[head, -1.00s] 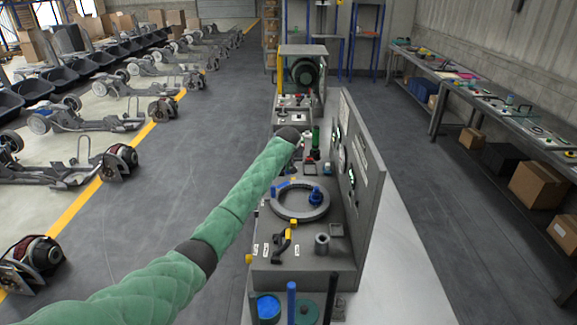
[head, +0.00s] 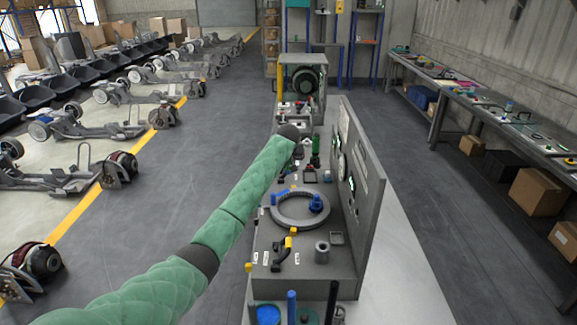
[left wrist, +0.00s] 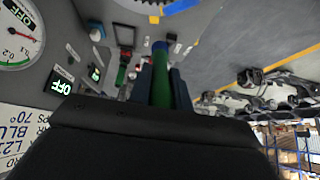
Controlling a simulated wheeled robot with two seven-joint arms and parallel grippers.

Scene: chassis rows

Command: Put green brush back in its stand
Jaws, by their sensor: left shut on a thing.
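The green brush (head: 316,143) shows in the head view as a short upright green cylinder beside my dark left hand, over the middle of the bench. In the left wrist view the green handle (left wrist: 161,88) lies between the two dark fingers of my left gripper (left wrist: 162,78), with a blue end beyond them. The left gripper is shut on it. In the head view the fingers are mostly hidden by the hand. I cannot tell which fixture is the brush's stand, or whether the lower end touches anything. My right gripper is not in view.
A grey ring (head: 275,213) with blue pieces lies on the bench, near a black and yellow handle (head: 283,250) and a small grey cylinder (head: 322,252). An upright grey panel (head: 366,195) bounds the right side. Blue and dark rods stand at the near end.

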